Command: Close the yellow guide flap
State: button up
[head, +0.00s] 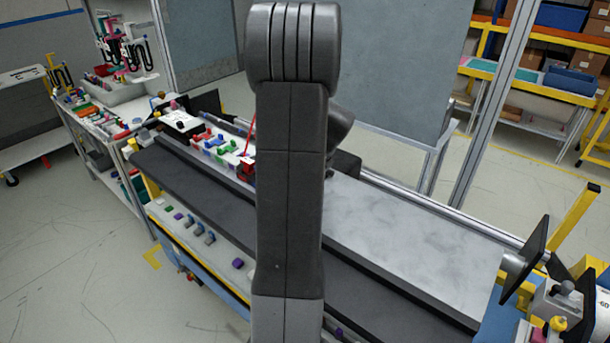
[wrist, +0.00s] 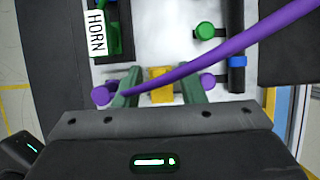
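In the wrist view, a small yellow piece (wrist: 162,92), which looks like the guide flap, shows on a pale board. My gripper (wrist: 160,80) has its two green fingers apart, one on each side of the yellow piece, with a visible gap to each. Whether the flap stands up or lies down cannot be told from here. A purple cable (wrist: 225,52) runs across, over the left finger and above the yellow piece, to the upper right. In the head view my arm hides the gripper and the flap.
In the head view, a board with coloured parts (head: 213,140) lies left of my arm; the grey bench top (head: 400,225) is clear.

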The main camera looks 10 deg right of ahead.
jog(key=b+v, duration=0.2)
jog(key=v, duration=1.1)
jog(key=shift+f, duration=0.1)
jog(key=p+x, duration=0.2)
jog(key=x, duration=1.1)
jog(key=shift+w+a+f, duration=0.1)
jog(key=shift+f, duration=0.2)
